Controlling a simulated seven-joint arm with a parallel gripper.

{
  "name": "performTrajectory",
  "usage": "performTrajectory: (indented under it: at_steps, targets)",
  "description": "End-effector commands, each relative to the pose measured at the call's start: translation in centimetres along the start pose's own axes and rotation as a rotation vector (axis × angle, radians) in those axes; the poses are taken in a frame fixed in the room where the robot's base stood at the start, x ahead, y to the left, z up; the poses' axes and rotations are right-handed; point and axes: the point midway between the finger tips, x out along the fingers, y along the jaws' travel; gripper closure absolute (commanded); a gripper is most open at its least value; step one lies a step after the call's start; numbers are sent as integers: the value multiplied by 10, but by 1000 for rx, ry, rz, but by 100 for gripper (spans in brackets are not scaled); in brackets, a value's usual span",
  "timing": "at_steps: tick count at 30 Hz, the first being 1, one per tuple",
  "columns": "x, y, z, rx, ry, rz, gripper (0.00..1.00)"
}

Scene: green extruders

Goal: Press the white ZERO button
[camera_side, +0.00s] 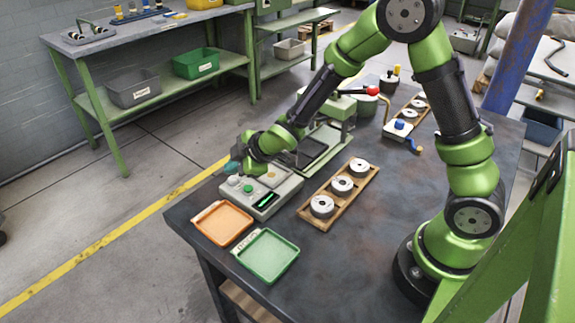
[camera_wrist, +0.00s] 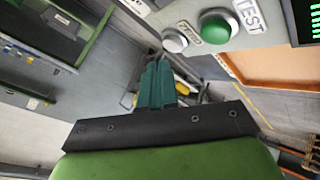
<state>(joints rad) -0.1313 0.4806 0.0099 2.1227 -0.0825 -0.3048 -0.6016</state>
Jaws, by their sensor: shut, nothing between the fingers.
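The white button (camera_wrist: 174,41) sits on the grey panel in the wrist view, with a small label beside it that I cannot read clearly. It also shows in the side view (camera_side: 232,180) at the left end of the grey control box (camera_side: 284,191). The green button (camera_wrist: 215,27), labelled TEST, is just right of it. My gripper (camera_wrist: 157,68) has its teal fingers together, with nothing between them. In the wrist view the tips appear just below and left of the white button. In the side view my gripper (camera_side: 233,166) is over that end of the box, apparently above the button.
A lit green display (camera_side: 266,200) is on the box. An orange tray (camera_side: 223,224) and a green tray (camera_side: 267,256) lie in front of it. A wooden rack (camera_side: 340,193) with several metal weights is to the right. The dark table top is clear toward the front right.

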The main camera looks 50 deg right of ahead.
Motion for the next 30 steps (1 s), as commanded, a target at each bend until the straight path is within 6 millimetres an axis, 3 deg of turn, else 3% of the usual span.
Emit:
performTrajectory:
  at_steps: [30]
  targets:
    - [8,-6,6,0,0,0,100]
